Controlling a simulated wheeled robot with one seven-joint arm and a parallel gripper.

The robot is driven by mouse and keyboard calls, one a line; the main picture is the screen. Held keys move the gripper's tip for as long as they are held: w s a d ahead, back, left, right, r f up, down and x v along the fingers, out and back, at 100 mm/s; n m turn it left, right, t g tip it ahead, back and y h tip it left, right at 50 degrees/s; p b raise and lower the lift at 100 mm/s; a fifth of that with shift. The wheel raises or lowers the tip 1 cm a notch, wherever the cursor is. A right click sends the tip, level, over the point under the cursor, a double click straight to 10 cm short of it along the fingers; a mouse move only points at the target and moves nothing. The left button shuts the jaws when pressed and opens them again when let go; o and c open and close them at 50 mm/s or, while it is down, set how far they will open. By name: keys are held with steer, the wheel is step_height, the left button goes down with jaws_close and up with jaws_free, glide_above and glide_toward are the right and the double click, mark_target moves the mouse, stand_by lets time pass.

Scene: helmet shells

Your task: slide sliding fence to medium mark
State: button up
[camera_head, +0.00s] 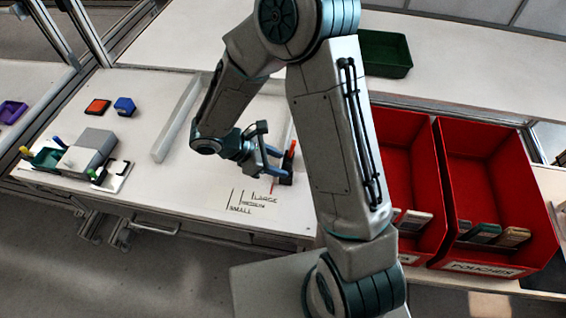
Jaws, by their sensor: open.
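The sliding fence appears to be the small black block with a red upright part (287,170), to the right of the printed size marks on the white table. A thin red line shows at its lower left, near the LARGE mark (265,197). The MEDIUM mark (258,203) lies left of that, and the SMALL mark (240,209) is furthest left. My gripper (274,152) is open with its fingers close beside the red upright part. I cannot tell whether they touch it or stand around it. My arm hides part of the table behind.
A pale raised rail (175,120) runs left of my gripper. Red bins (497,180) stand right; a green tray (385,53) is behind.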

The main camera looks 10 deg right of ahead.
steer(key=shift+x, duration=1.25)
